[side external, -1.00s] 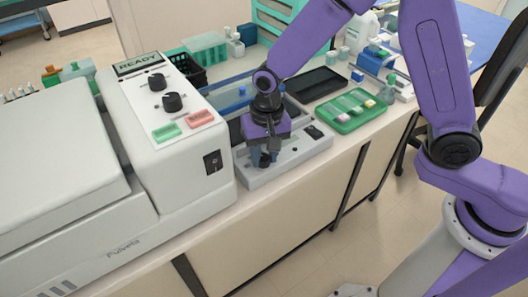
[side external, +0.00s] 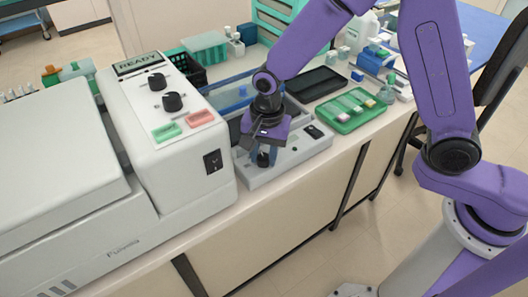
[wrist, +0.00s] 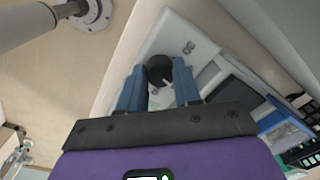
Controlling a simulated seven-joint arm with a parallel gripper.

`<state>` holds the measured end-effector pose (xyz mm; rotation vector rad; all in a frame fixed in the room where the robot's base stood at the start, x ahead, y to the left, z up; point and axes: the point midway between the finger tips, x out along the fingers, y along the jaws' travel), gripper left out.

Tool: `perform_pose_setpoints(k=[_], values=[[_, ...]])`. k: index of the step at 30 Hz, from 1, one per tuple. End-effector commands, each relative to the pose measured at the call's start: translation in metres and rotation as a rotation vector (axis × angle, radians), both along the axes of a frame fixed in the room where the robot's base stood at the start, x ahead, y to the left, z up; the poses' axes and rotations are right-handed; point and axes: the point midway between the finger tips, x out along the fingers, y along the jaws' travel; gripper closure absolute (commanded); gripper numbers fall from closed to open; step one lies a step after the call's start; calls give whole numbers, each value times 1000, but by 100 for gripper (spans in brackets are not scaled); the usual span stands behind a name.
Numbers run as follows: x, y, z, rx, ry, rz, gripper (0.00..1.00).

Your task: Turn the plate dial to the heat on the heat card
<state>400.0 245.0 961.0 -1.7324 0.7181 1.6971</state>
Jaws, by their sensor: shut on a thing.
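The plate dial is a black round knob (side external: 263,160) on the front left of the light grey hot plate unit (side external: 290,158). In the wrist view the dial (wrist: 160,69) sits between my gripper's two blue fingers (wrist: 159,74), with a pale pointer mark on its top. My gripper (side external: 264,155) points down and is shut on the dial. Small markings (wrist: 188,47) show on the panel beside the dial but are too small to read. I cannot make out a heat card in either view.
A large white machine (side external: 165,130) with a READY display, knobs and green and red buttons stands to the left. A green tray with slides (side external: 345,124) and a dark tray (side external: 316,84) lie right and behind. The bench's front edge is close to the plate unit.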

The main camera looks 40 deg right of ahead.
Motion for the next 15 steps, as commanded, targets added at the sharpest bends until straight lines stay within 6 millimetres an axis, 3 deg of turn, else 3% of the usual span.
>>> perform_pose_setpoints(k=[10,11,12,13,15], values=[[1,0,1,2,-4,-1,98],[1,0,1,2,-4,-1,64],[1,0,1,2,-4,-1,51],[1,0,1,2,-4,-1,42],[1,0,1,1,-3,-1,42]])
